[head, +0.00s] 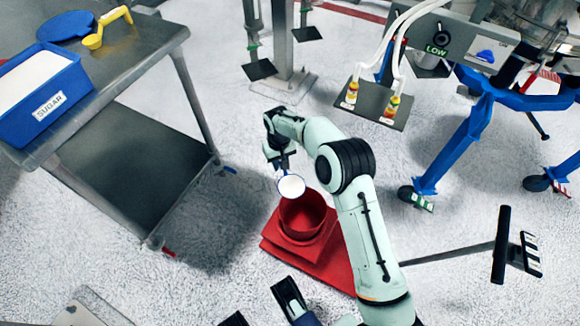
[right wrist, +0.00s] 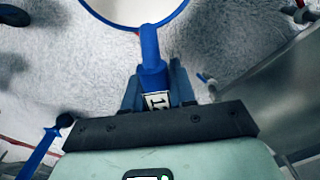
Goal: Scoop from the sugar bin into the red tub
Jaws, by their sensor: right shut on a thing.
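The blue sugar bin (head: 45,105), labelled SUGAR and filled with white, stands on the grey cart at the left. The red tub (head: 303,212) stands on a red base on the floor. My right gripper (head: 283,160) is shut on the handle of a blue-rimmed scoop (head: 291,186), just above the tub's back rim. The scoop looks white inside; I cannot tell how much sugar it holds. Its blue handle (right wrist: 151,62) runs between the fingers in the right wrist view. My left gripper (head: 261,308) shows in part at the bottom edge, fingers apart and empty.
A blue-legged machine (head: 435,145) stands at the right, near a hanging black plate (head: 375,104) with small bottles. Open floor lies between cart and tub.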

